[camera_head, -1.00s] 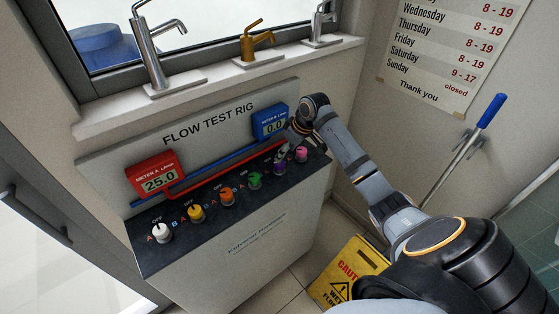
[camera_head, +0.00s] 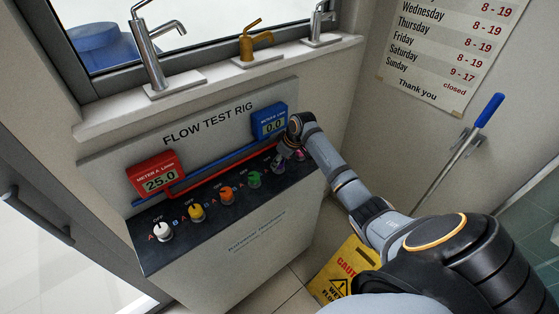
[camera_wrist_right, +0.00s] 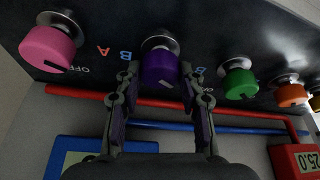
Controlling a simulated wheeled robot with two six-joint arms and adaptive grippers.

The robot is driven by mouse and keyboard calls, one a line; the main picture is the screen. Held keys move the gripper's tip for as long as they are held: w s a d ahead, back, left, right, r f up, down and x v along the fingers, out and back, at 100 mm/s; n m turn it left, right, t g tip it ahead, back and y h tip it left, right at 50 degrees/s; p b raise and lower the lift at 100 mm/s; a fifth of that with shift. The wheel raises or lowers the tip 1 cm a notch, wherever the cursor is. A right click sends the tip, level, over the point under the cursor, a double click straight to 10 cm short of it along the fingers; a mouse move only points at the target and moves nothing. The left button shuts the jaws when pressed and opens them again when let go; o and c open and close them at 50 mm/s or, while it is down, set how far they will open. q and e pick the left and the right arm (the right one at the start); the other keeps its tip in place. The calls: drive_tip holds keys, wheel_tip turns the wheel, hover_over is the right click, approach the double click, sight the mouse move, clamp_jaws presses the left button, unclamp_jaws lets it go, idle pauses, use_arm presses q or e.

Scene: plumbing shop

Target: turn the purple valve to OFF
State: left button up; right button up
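The purple valve (camera_wrist_right: 160,66) is a round knob on the dark panel, between the pink and green knobs. A pale pointer mark shows on its lower rim in the right wrist view. My right gripper (camera_wrist_right: 160,78) has one finger on each side of the purple knob, with the tips near its sides; I cannot tell whether they touch it. In the head view the right gripper (camera_head: 285,154) is at the right end of the knob row and largely covers the purple knob. My left gripper is not in view.
The pink knob (camera_wrist_right: 50,47) and green knob (camera_wrist_right: 240,83) flank the purple one closely. The red meter A (camera_head: 155,175) reads 25.0; the blue meter B (camera_head: 269,121) reads 0.0. A yellow caution sign (camera_head: 340,271) stands on the floor right of the rig.

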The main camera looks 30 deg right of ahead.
drive_tip(key=c, duration=0.3)
drive_tip(key=shift+r+p, duration=0.1)
drive_tip(key=shift+p, duration=0.35)
drive_tip(key=m+h+p, duration=0.1)
drive_tip(key=m+p, duration=0.2)
drive_tip(key=m+h+p, duration=0.1)
drive_tip(key=m+p, duration=0.1)
drive_tip(key=p, duration=0.2)
drive_tip(key=shift+a+r+m, duration=0.15)
drive_tip(key=shift+r+m, duration=0.05)
drive_tip(key=shift+m, duration=0.2)
drive_tip(key=shift+f+m+h+p, duration=0.1)
drive_tip(key=shift+m+h+p, duration=0.5)
drive_tip(key=shift+m+p, duration=0.45)
drive_tip(key=shift+w+f+m+g+h+p, duration=0.15)
drive_tip(key=shift+m+h+p, duration=0.1)
drive_tip(key=shift+m, duration=0.65)
drive_tip(key=shift+s+m+g+h+p, duration=0.15)
drive_tip(key=shift+m+h, duration=0.1)
drive_tip(key=shift+m, duration=0.6)
drive_tip(key=shift+w+m, duration=0.1)
drive_tip(key=shift+m, duration=0.2)
drive_tip(key=o, duration=1.2)
drive_tip(key=shift+c, duration=0.2)
